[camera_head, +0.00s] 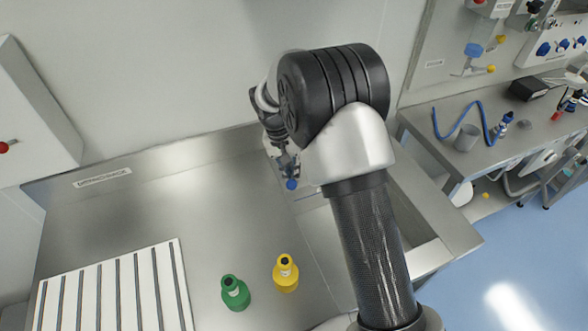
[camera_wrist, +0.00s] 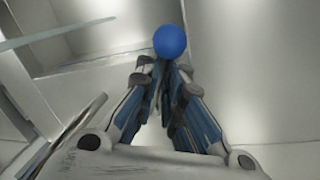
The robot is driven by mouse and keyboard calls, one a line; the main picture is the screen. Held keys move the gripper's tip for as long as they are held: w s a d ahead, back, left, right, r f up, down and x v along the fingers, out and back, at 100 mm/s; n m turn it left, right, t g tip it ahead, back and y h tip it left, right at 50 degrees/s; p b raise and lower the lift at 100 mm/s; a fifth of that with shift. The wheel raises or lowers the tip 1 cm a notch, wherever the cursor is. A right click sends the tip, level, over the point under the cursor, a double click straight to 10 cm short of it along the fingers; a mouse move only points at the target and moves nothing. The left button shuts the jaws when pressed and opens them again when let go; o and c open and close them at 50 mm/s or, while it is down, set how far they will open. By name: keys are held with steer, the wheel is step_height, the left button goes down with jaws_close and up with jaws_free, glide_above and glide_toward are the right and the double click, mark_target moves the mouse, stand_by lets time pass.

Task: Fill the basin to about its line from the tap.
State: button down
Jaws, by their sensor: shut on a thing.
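My gripper (camera_head: 287,170) is at the back of the steel bench, by the wall, with my arm in front of it. It points down and is shut at a blue ball-shaped knob (camera_head: 291,184). In the wrist view the same knob (camera_wrist: 170,41) shows at the fingertips (camera_wrist: 168,66); it looks like the tap's handle. A thin grey bar (camera_wrist: 60,34), perhaps the tap's spout, crosses the upper left there. The steel basin (camera_head: 428,256) is sunk into the bench's right part, mostly hidden behind my arm. I see no fill line, and cannot tell whether water is running.
A white ribbed drainboard (camera_head: 115,290) lies at the front left. The bench's middle left is clear. Another bench (camera_head: 450,120) stands at the right.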

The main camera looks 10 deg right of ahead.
steer(key=shift+s+f, duration=0.3)
steer(key=shift+s, duration=0.2)
steer(key=c, duration=1.9)
jaws_free()
steer(key=shift+a, duration=0.1)
steer(key=shift+o, duration=1)
steer(key=shift+s+r, duration=0.1)
steer(key=shift+r, duration=0.1)
steer(key=shift+w+r, duration=0.2)
steer(key=shift+r, duration=0.05)
step_height(320, 180, up, 11)
steer(key=a, duration=0.2)
steer(key=shift+w+a+r, duration=0.15)
steer(key=shift+w+a, duration=0.05)
